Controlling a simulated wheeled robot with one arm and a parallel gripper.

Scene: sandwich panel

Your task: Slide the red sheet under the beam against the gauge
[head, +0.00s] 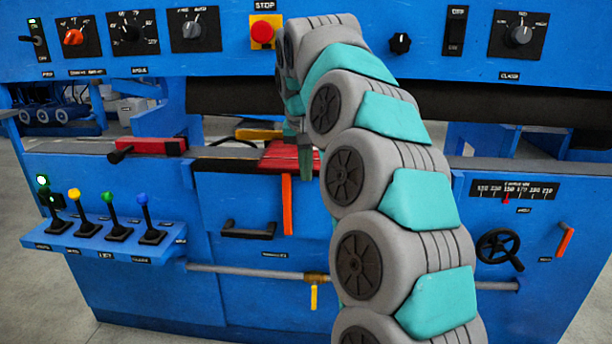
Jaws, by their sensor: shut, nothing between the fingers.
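The red sheet (280,155) lies flat on the work table at the middle, partly hidden by my arm. My gripper (305,165) points down at the right part of the sheet, shut with nothing in it; I cannot tell whether its tips touch the sheet. The blue beam (225,65) spans the machine above the table, with a dark band below it. I cannot make out for certain a gauge behind the sheet; a yellow piece (258,134) shows at the table's back, left of my gripper.
A red block with a black handle (150,146) stands on the table at left. An orange lever (287,204) hangs below the front edge near my gripper. Several coloured levers (114,220) stand on a front shelf. A scale (513,189) and handwheel (498,246) are at right.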

